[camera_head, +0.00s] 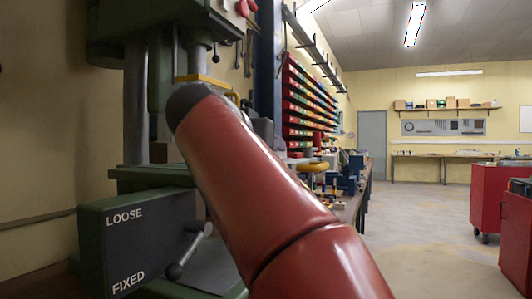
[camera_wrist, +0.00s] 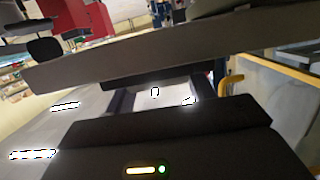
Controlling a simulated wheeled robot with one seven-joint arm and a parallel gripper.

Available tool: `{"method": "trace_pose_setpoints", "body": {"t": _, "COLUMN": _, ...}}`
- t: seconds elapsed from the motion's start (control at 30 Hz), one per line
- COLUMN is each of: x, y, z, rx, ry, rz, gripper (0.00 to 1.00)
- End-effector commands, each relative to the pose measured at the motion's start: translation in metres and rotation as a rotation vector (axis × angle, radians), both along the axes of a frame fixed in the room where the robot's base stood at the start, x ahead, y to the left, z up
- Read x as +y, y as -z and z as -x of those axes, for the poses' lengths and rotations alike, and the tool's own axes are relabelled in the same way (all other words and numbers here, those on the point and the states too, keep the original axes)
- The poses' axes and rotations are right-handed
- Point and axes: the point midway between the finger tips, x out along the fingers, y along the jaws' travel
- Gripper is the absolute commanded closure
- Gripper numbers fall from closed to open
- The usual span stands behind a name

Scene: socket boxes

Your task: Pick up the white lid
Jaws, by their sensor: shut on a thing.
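In the wrist view a long pale grey slab (camera_wrist: 170,56), seen nearly edge-on, crosses the picture at a slant. It looks like the white lid, though its full shape cannot be seen. My gripper (camera_wrist: 158,87) shows below it with its dark fingers meeting the slab's lower edge. It is shut on this slab, but the exact contact is dark and hard to make out. In the head view my red arm hides the gripper, and I cannot make out the lid there.
A green drill press (camera_head: 160,60) stands close on the left, beside a dark box (camera_head: 140,240) marked LOOSE and FIXED with a lever. A workbench (camera_head: 353,207) and stacked coloured bins (camera_head: 305,105) lie behind my arm. Red cabinets (camera_head: 490,200) stand right; the floor between is clear.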

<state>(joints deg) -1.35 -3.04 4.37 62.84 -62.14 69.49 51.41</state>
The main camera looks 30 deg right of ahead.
Motion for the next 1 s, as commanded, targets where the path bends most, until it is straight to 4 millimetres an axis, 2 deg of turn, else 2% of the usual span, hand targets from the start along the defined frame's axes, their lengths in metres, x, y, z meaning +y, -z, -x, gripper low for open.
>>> {"method": "trace_pose_setpoints", "body": {"t": 0.27, "x": 0.0, "y": -0.008, "z": 0.0, "rx": -0.002, "ry": -0.001, "rz": -0.001, "gripper": 0.68}}
{"method": "trace_pose_setpoints", "body": {"t": 0.43, "x": 0.0, "y": -0.032, "z": 0.0, "rx": -0.004, "ry": 0.0, "rz": 0.0, "gripper": 0.68}}
{"method": "trace_pose_setpoints", "body": {"t": 0.53, "x": 0.0, "y": -0.058, "z": -0.001, "rx": -0.004, "ry": 0.0, "rz": 0.0, "gripper": 0.68}}
{"method": "trace_pose_setpoints", "body": {"t": 0.7, "x": 0.001, "y": -0.08, "z": -0.001, "rx": -0.004, "ry": -0.002, "rz": -0.003, "gripper": 0.68}}
{"method": "trace_pose_setpoints", "body": {"t": 1.0, "x": 0.0, "y": -0.097, "z": -0.001, "rx": -0.003, "ry": 0.0, "rz": 0.0, "gripper": 0.69}}
